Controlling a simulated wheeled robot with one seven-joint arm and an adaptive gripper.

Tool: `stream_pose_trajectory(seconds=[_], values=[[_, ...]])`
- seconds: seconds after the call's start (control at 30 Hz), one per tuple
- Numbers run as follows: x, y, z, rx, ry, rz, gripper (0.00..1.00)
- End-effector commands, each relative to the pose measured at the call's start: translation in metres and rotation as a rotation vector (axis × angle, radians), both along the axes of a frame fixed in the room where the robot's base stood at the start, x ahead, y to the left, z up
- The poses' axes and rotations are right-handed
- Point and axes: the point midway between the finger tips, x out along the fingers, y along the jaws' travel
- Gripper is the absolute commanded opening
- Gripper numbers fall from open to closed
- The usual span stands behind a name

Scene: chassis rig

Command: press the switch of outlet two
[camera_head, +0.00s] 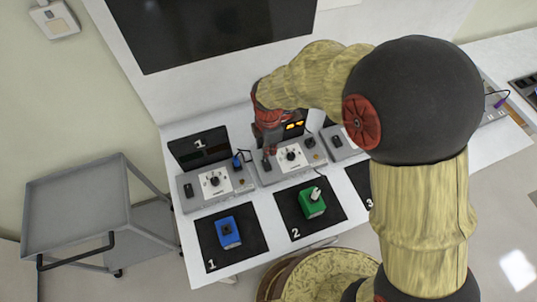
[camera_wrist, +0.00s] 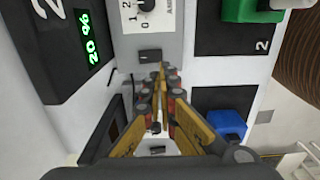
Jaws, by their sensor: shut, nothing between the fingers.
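The outlet two panel (camera_head: 280,174) is a grey box with a white dial plate, behind the mat marked 2. Its black switch (camera_wrist: 150,56) sits at the panel's end in the wrist view. In the head view the switch (camera_head: 266,164) is small, just below my gripper (camera_head: 269,148). My gripper is shut and empty; its fingertips (camera_wrist: 160,68) appear right beside the switch in the wrist view. I cannot tell whether they touch it.
The outlet one panel (camera_head: 214,186) and dark display (camera_head: 199,148) stand close on the left. A blue box (camera_head: 229,232) sits on mat 1 and a green box (camera_head: 312,203) on mat 2. A grey cart (camera_head: 78,190) stands left of the table.

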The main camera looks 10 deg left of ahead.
Motion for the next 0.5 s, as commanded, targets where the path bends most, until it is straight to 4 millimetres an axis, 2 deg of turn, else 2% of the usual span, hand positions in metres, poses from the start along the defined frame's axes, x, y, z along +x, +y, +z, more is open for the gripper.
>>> stream_pose_trajectory(seconds=[0.03,0.2,0.5], values=[[-0.001,-0.001,0.009,0.001,-0.002,0.0,0.0],[-0.003,-0.002,0.024,0.0,0.0,0.0,0.0],[-0.003,-0.002,0.028,-0.001,0.001,0.0,0.0]])
